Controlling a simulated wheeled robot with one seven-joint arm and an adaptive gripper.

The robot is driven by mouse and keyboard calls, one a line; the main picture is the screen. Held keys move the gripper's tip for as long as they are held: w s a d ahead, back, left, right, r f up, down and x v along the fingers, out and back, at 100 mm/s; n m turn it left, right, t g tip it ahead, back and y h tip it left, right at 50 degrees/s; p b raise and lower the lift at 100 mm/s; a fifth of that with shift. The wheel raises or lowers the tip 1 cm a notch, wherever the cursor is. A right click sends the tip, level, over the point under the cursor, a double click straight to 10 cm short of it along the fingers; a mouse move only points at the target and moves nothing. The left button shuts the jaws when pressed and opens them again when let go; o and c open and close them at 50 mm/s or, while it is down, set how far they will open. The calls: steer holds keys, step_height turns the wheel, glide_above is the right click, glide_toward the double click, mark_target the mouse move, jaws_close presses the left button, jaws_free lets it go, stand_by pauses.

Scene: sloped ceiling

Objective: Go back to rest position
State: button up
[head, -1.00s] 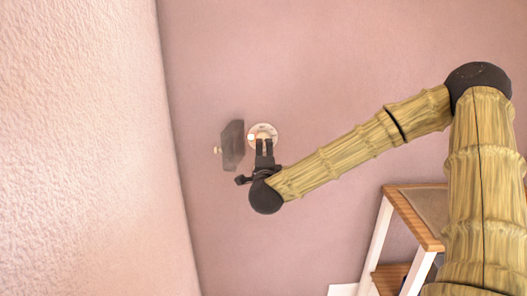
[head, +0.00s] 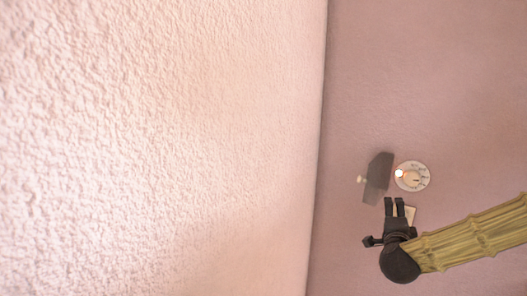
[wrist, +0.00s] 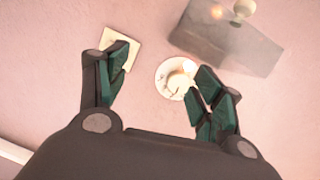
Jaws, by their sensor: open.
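My gripper (head: 395,207) is open and empty in the head view, just below a round white dial (head: 411,176) on the pink wall. The dial has markings around its rim and a small glowing spot at its left. In the wrist view my gripper (wrist: 163,85) has its green-padded fingers spread wide, and the dial (wrist: 176,78) shows between them, near the right finger. I see nothing held, and the fingers look apart from the dial, though the exact gap is hard to tell.
A dark grey, see-through-looking box with a knob (head: 377,178) is on the wall left of the dial. A small cream plate (head: 409,214) is partly behind my gripper. A rough, pale wall surface (head: 150,150) fills the left of the head view.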

steer(key=s+a+f+n+g+y+p, duration=0.1)
steer(key=s+a+f+n+g+y, duration=0.1)
steer(key=s+a+f+n, duration=0.45)
steer(key=s+a+f+n+g+y+p, duration=0.1)
steer(key=s+a+f+g+y, duration=0.15)
steer(key=f, duration=0.75)
steer(key=s+a+f+n+g+y+p, duration=0.1)
steer(key=s+a+f+n+y, duration=0.25)
steer(key=f, duration=0.55)
steer(key=s+a+f+n+g+p, duration=0.1)
steer(key=s+f+n+g, duration=0.2)
steer(key=s, duration=0.7)
steer(key=s+a+f+n+g+p, duration=0.1)
steer(key=s+a+f+n+g, duration=0.1)
steer(key=s+f, duration=0.4)
steer(key=s+a+f+n+g+h+p, duration=0.1)
steer(key=s+f+n+g, duration=0.3)
steer(key=s, duration=1)
steer(key=shift+s+a+f+n+g, duration=0.35)
steer(key=shift+a+f, duration=0.2)
steer(key=shift+a, duration=0.15)
steer(key=shift+w, duration=0.1)
